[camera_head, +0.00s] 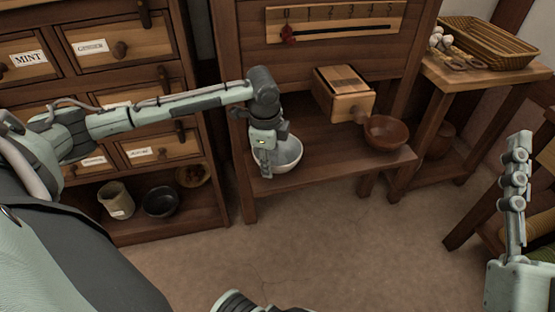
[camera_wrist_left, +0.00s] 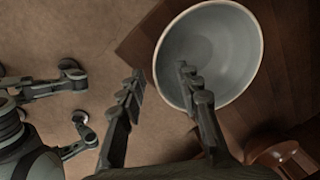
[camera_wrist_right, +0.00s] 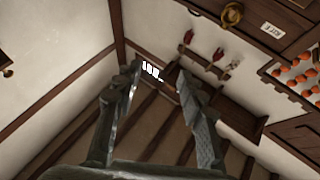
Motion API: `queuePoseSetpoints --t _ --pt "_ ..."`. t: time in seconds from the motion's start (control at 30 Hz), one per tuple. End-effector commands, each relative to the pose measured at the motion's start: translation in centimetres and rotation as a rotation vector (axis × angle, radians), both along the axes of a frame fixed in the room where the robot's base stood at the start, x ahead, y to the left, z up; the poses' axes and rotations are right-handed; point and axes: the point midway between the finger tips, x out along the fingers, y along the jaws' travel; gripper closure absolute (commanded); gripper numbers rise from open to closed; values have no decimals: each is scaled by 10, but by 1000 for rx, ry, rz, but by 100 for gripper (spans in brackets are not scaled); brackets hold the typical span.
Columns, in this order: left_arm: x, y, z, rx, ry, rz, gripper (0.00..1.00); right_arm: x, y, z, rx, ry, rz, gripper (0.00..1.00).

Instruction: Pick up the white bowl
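The white bowl (camera_head: 291,154) stands on the brown wooden shelf, upright, partly covered in the head view by my left gripper (camera_head: 265,168). In the left wrist view the bowl (camera_wrist_left: 225,48) is large, pale grey inside and empty. My left gripper (camera_wrist_left: 160,75) is open there. One finger shows outside the rim and the other overlaps the bowl's inside at its near edge. I cannot tell whether they touch it. My right gripper (camera_wrist_right: 158,72) is open and empty, pointing at the room's far side. It is raised at the head view's right (camera_head: 518,145).
A wooden box with a knob (camera_head: 343,94) and a brown bowl (camera_head: 386,132) stand right of the white bowl. A drawer cabinet (camera_head: 222,165) is at left, with a cup (camera_head: 116,200) and dark bowl (camera_head: 160,201) low down. The floor in front is clear.

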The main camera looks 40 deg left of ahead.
Motion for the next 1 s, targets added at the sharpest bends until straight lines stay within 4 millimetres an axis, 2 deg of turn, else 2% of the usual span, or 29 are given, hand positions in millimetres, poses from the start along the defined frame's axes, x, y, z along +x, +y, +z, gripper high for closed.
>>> queuePoseSetpoints --t 0.03,0.13,0.4,0.47,0.7,1.0 --pt "1 0 -11 -1 1 0 66 -2 -2 1 11 -32 -3 60" --pt "3 1 -20 -1 -1 0 66 -5 -4 8 26 -80 -7 60" --pt "3 1 -23 0 -2 0 66 -7 -6 13 33 -103 -9 60" --pt "3 1 -23 0 -2 0 71 -7 -6 13 33 -103 -9 60" --pt "3 1 -23 0 -2 0 100 -7 -6 13 33 -102 -9 60" --pt "3 1 -23 0 -2 0 100 -7 -6 12 33 -101 -10 60"
